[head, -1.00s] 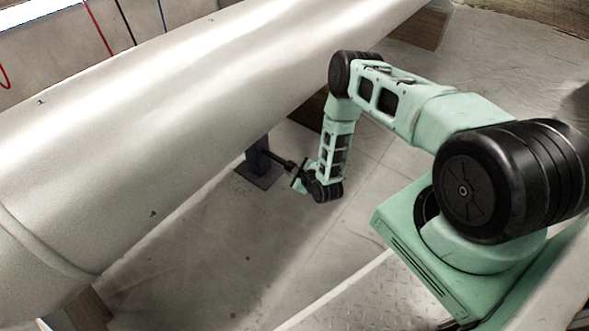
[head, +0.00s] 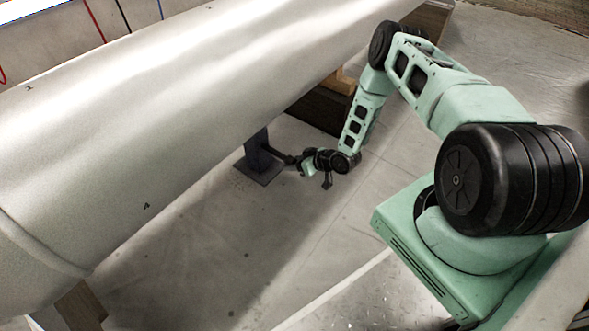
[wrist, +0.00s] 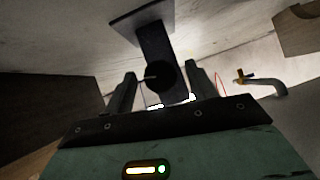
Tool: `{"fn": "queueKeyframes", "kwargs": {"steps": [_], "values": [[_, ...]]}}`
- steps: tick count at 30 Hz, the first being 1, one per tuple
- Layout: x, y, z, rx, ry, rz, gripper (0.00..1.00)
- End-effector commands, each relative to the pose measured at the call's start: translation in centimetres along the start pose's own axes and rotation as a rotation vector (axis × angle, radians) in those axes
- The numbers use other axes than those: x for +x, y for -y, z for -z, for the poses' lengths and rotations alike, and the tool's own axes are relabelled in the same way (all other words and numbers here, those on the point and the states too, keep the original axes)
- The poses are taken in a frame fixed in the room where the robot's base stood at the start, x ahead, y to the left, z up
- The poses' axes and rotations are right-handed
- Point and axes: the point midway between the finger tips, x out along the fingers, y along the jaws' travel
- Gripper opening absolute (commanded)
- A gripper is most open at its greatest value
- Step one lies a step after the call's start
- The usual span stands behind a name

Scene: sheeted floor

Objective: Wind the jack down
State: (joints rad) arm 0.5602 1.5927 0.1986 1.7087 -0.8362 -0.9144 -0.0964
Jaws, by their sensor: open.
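The jack (head: 259,165) is a dark post on a square floor plate, standing under the big pale cylinder; the cylinder hides its top. My gripper (head: 293,160) is low beside it, on its right, pointing at the post. In the wrist view the jack's plate (wrist: 142,18) and post (wrist: 156,45) appear upside down. A round dark end (wrist: 161,77) shows in front of the post, between the two fingers of my open gripper (wrist: 158,90). A thin pale pin sticks out to its left. I cannot tell whether either finger touches the round part.
The pale cylinder (head: 180,100) slopes across the head view above the jack, leaving low room. Wooden blocks stand under it at the front left (head: 80,305) and far right (head: 428,25). A bent grey pipe with a brass fitting (wrist: 262,82) shows right in the wrist view. Floor in front is clear.

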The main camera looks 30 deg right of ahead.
Motion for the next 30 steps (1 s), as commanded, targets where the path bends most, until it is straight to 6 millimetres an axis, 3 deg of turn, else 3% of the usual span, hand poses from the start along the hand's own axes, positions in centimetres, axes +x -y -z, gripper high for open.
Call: {"fn": "queueKeyframes", "kwargs": {"steps": [12,22,27,30], "values": [[0.27,-0.55,-0.31,0.320,-0.004,0.219,0.56],[-0.03,-0.37,0.12,0.364,-0.002,0.248,0.56],[-0.02,-0.37,0.11,0.364,-0.002,0.248,0.14],[-0.02,-0.36,0.10,0.363,-0.002,0.248,0.14]]}}
